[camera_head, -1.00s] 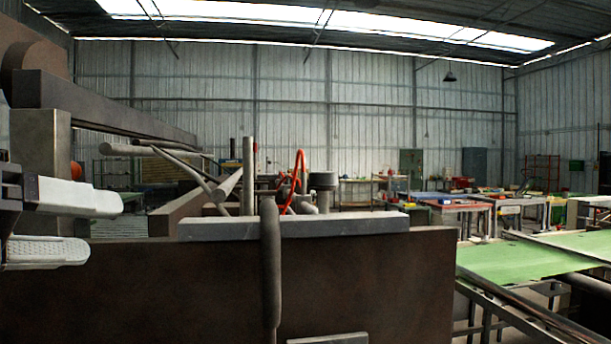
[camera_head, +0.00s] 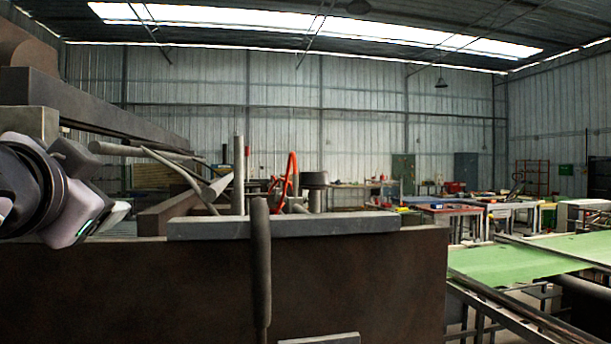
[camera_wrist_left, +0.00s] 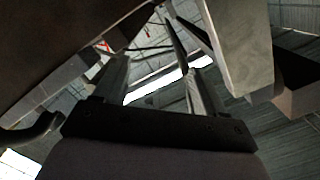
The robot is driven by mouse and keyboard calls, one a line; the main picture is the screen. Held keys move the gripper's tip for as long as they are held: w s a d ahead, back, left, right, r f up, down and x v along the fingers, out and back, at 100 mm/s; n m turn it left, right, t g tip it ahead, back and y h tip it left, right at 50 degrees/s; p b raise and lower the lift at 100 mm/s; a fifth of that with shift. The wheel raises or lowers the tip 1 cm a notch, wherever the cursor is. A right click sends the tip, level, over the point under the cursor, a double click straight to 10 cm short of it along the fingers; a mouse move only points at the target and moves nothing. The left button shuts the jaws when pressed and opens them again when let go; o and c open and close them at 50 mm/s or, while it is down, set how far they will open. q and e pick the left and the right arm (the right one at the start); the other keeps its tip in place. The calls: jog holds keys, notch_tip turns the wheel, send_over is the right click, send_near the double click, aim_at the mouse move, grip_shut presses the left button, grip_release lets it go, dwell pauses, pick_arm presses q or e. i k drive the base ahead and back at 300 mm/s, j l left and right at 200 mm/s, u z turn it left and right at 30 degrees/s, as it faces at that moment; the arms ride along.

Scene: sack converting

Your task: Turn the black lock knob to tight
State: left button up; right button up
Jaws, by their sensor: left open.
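My left gripper (camera_head: 118,214) is at the left edge of the head view, just above the brown panel, its pale fingers mostly hidden behind its wrist. In the left wrist view its two fingers (camera_wrist_left: 158,80) stand apart with nothing gripped between them. A dark round cap on a short post (camera_head: 315,182) stands behind the panel's top edge, right of the gripper and well apart from it. I cannot tell whether this is the black lock knob, and no tight marking is readable. My right gripper is in neither view.
A brown panel (camera_head: 150,290) with a grey top bar (camera_head: 350,222) fills the foreground. A dark upright handle (camera_head: 260,270) stands before it. Steel rods (camera_head: 238,175) and a red hose (camera_head: 291,170) rise behind. A beam (camera_head: 90,112) lies above my left arm. A green belt (camera_head: 520,262) runs at right.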

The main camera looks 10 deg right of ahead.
aim_at(316, 178)
jog(key=l+u, duration=0.25)
jog(key=l, duration=0.7)
jog(key=l+u, duration=0.25)
jog(key=l, duration=0.7)
jog(key=l+u, duration=0.1)
jog(key=l, duration=0.35)
jog(key=i, duration=0.05)
